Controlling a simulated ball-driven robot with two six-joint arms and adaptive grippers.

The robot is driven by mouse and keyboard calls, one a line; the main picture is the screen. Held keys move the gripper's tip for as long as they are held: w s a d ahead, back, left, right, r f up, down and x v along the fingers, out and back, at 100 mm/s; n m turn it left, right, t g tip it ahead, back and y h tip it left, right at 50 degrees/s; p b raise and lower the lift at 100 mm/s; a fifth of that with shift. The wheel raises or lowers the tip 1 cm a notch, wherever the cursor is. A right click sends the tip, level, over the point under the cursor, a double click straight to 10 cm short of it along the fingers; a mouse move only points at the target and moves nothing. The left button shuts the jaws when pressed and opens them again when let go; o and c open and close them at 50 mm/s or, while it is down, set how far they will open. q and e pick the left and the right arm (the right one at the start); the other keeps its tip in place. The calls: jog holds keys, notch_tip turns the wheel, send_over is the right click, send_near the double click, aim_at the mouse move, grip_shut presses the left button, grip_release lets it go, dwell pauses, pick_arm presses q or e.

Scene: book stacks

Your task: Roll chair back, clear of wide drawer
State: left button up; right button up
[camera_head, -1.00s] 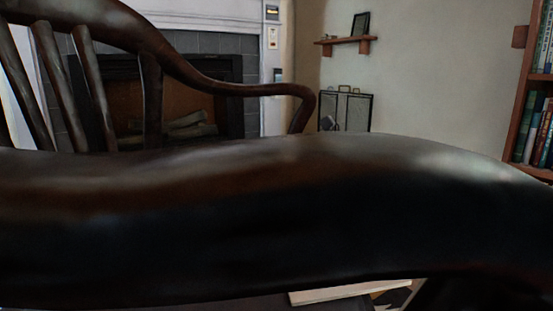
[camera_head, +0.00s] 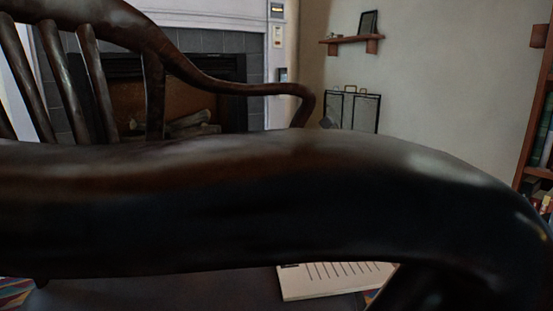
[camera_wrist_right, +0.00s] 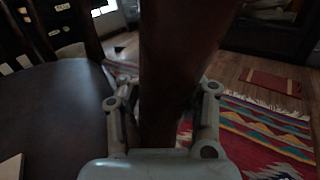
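The dark wooden chair fills much of the head view; its near armrest (camera_head: 250,200) crosses the picture very close, and its spindled back (camera_head: 100,80) stands at the left. In the right wrist view the dark seat (camera_wrist_right: 60,110) is at the left and an upright armrest post (camera_wrist_right: 175,70) is in the middle. My right gripper (camera_wrist_right: 160,105) has one finger on each side of this post and appears closed on it. My left gripper is in neither view. I cannot make out the wide drawer for certain.
A fireplace (camera_head: 205,80) is behind the chair, a bookcase (camera_head: 540,130) at the right.

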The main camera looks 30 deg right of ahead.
jog(key=o, duration=1)
jog(key=shift+a+r, duration=0.1)
jog(key=v, duration=1.2)
